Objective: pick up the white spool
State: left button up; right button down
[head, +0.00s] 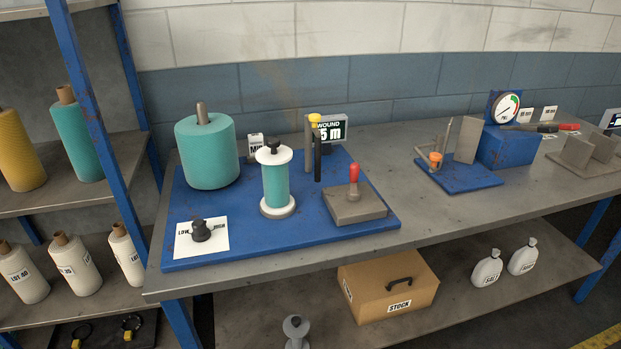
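A spool with white end flanges (275,182) stands upright on the blue board (205,258) on the workbench. Teal yarn is wound around its middle, and a black knob sits on top. A large teal yarn cone (207,152) stands to its left and behind. Several white cones with lot labels (76,263) stand on the lower level of the left rack. Neither of my grippers is in view.
A control block with a red-topped lever (354,201) stands right of the spool. A sign (331,132) and posts stand behind it. A dial with a dark knob (201,229) is in front left. A stock box (388,285) and a grey waisted object (296,330) are below the bench.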

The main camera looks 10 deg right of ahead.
aim_at(274, 158)
jog(key=k+l, duration=0.1)
jog(key=l, duration=0.3)
jog(key=l+u, duration=0.1)
jog(key=l, duration=0.25)
jog(key=k+l+u, duration=0.1)
jog(key=l, duration=0.3)
jog(key=k+l, duration=0.15)
jog(key=l, duration=0.2)
